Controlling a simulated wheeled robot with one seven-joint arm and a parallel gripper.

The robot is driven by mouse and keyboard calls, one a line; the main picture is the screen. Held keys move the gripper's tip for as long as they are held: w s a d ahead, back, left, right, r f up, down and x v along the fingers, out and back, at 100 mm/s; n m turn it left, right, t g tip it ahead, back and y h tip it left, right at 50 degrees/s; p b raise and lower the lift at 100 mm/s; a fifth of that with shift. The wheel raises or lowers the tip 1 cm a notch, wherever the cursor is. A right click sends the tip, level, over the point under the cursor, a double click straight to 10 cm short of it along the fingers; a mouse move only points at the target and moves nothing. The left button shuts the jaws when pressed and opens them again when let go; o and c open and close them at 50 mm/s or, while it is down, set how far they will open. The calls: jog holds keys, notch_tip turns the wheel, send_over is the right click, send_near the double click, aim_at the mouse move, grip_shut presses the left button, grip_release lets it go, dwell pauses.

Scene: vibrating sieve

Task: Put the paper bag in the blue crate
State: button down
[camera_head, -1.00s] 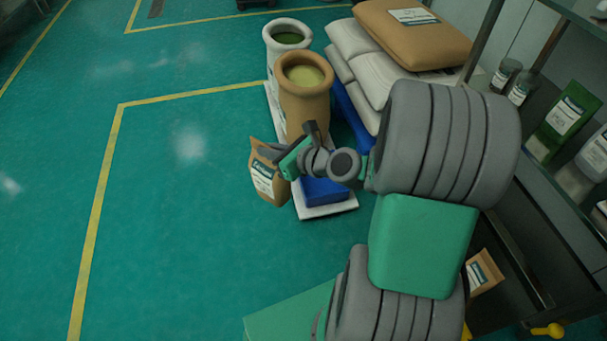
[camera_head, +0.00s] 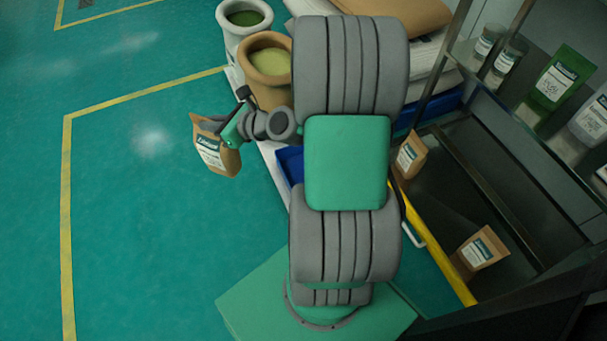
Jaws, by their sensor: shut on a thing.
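A brown paper bag with a white and teal label (camera_head: 213,150) is held in my gripper (camera_head: 229,134), which is shut on its upper part. The bag hangs slightly tilted, left of the white pallet, with floor behind it in the picture. The blue crate (camera_head: 288,162) shows only in part behind my arm, to the right of the bag and in front of the open sacks. Much of the crate is hidden by my arm. Two more paper bags stand at the right: one (camera_head: 410,155) beside my arm and one (camera_head: 479,250) lower on the dark shelf.
A tan open sack (camera_head: 268,75) and a white open sack (camera_head: 243,22) stand behind the crate. Stacked sacks (camera_head: 432,60) lie behind my arm. A shelf with jars and a green bag (camera_head: 561,78) is at right, with a yellow edge (camera_head: 437,248) below. Floor at left is clear.

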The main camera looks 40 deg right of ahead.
jog(key=w+d+f+m+t+h+b, duration=0.1)
jog(key=d+f+m+h, duration=0.1)
jog(key=d+f, duration=0.6)
jog(key=w+d+f+m+h, duration=0.1)
jog(key=d+f+m+h, duration=0.2)
jog(key=d, duration=0.8)
jog(key=s+d+f+m+h+b, duration=0.1)
jog(key=s+d+f+m+h, duration=0.1)
jog(key=s+d+f, duration=0.4)
jog(key=s+d+f+m+h, duration=0.1)
jog(key=s+d+f+h, duration=0.15)
jog(key=d+f, duration=0.7)
notch_tip(320, 180, down, 12)
jog(key=b, duration=0.5)
jog(key=shift+a, duration=0.45)
jog(key=c, duration=2)
grip_release()
jog(key=shift+s+f+g, duration=0.1)
jog(key=shift+f+g, duration=0.1)
jog(key=shift+g, duration=0.1)
jog(key=o, duration=0.4)
jog(key=shift+o, duration=0.2)
jog(key=shift+r, duration=0.1)
